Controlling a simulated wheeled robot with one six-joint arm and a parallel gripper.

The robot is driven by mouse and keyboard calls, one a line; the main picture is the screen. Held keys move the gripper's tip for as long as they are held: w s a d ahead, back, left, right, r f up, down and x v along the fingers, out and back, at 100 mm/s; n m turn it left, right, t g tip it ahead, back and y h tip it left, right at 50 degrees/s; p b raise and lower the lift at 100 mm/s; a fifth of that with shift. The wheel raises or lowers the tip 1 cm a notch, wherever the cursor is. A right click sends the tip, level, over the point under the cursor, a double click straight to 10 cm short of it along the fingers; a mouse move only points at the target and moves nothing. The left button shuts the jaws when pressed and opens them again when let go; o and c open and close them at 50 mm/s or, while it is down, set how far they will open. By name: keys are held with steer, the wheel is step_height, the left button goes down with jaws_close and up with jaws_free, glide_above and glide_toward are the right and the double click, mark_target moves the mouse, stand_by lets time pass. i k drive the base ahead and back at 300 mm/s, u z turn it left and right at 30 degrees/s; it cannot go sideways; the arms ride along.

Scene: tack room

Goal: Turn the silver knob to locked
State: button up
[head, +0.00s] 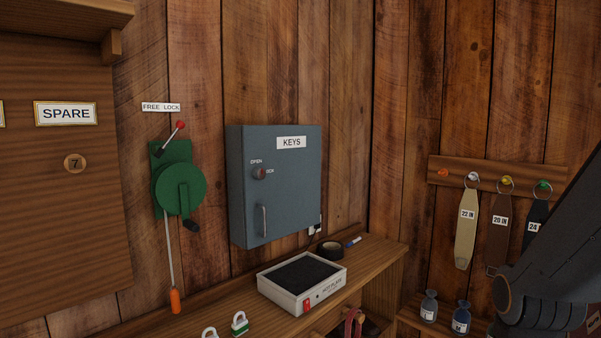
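A grey-blue wall cabinet (290,205) labelled KEYS hangs on the plank wall left of centre in the head view. A small round knob (260,173) sits on its front, between the word OPEN at its upper left and a partly covered label, apparently LOCK, at its right. The knob looks dark and reddish in this light, not clearly silver, and its exact pointing direction is too small to tell. A silver upright handle (264,221) is below it. The cabinet door looks closed. My dark arm is at the right edge, well away from the cabinet; my gripper is not visible.
A wooden bench (385,256) runs below the cabinet, with a hot plate (301,301), black tape roll (331,251) and padlocks (240,324). A green crank unit (167,190) with levers is left of the cabinet. A strap rack (455,173) is at right.

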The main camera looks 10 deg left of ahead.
mark_target(258, 174)
steer(key=u, duration=0.25)
steer(key=i, duration=0.9)
steer(key=u, duration=0.55)
